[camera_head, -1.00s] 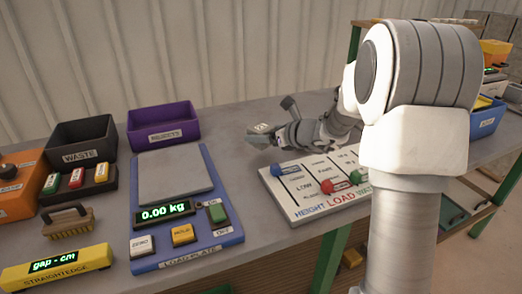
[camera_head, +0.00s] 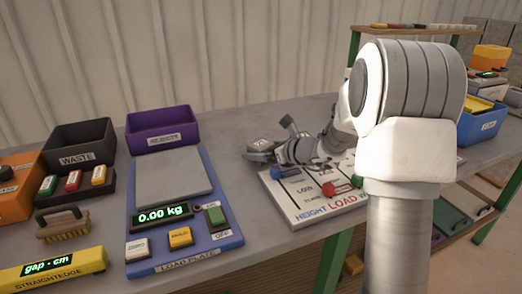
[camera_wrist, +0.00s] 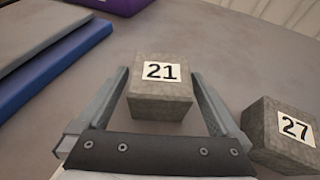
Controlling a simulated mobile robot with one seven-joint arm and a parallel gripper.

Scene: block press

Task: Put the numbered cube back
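My gripper (camera_wrist: 160,74) is open, with one finger on each side of this cube and a visible gap to both. A second grey cube labelled 27 (camera_wrist: 280,137) stands just outside the right finger. In the head view my gripper (camera_head: 260,153) is low over the bench, between the load plate and the marker board. The cubes' labels cannot be read there, and my arm hides part of that spot.
The blue load plate (camera_head: 225,240) reads 0.00 kg and its pan is empty. A purple rejects bin (camera_head: 163,128) and black waste bin (camera_head: 80,145) stand left. The height-load board (camera_head: 300,208) with coloured pegs lies right of the plate. A yellow straightedge (camera_head: 55,270) is front left.

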